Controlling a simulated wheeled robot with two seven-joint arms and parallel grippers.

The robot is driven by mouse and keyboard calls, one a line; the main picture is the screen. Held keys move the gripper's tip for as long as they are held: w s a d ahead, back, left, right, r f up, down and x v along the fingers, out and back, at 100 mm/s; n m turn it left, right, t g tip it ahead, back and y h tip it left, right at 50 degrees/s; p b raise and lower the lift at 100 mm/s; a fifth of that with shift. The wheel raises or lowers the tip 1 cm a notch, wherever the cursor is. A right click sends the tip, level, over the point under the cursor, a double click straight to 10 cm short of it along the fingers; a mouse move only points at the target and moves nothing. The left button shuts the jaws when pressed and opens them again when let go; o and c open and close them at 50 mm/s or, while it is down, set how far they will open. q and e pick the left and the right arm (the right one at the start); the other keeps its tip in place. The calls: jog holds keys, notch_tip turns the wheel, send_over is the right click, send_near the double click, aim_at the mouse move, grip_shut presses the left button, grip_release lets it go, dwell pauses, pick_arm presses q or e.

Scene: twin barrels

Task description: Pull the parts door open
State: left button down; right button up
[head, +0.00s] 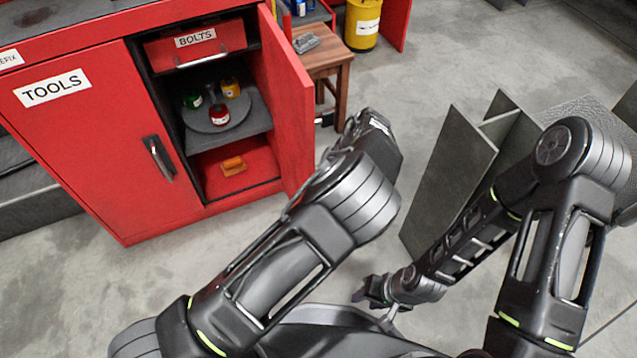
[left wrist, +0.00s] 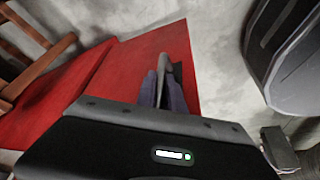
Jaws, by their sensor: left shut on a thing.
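The parts door (head: 283,90) is the red right-hand door of the cabinet. It stands swung well open, its edge towards me in the head view, and its label is hidden. In the left wrist view the red door face (left wrist: 125,65) fills the middle. My left gripper (left wrist: 163,82) is shut on the dark door handle (left wrist: 172,70). In the head view my left arm reaches to the door's outer side and hides its fingers. My right gripper (head: 375,291) hangs low over the floor, away from the cabinet; its finger gap is unclear.
The open cabinet shows a BOLTS drawer (head: 197,44), a round tray (head: 218,112) with small jars, and an orange block (head: 233,166). The TOOLS door (head: 85,130) is closed. A wooden stool (head: 328,62) stands behind the parts door. Grey panels (head: 455,175) stand at right.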

pick_arm(q)
jog(key=shift+w, duration=0.1)
dwell(0.3)
jog(key=c, duration=1.5)
grip_release()
jog(key=shift+o, duration=0.2)
jog(key=p+v, duration=0.2)
jog(key=v, duration=0.5)
jog(key=shift+d+r, duration=0.2)
jog(key=shift+r, duration=0.15)
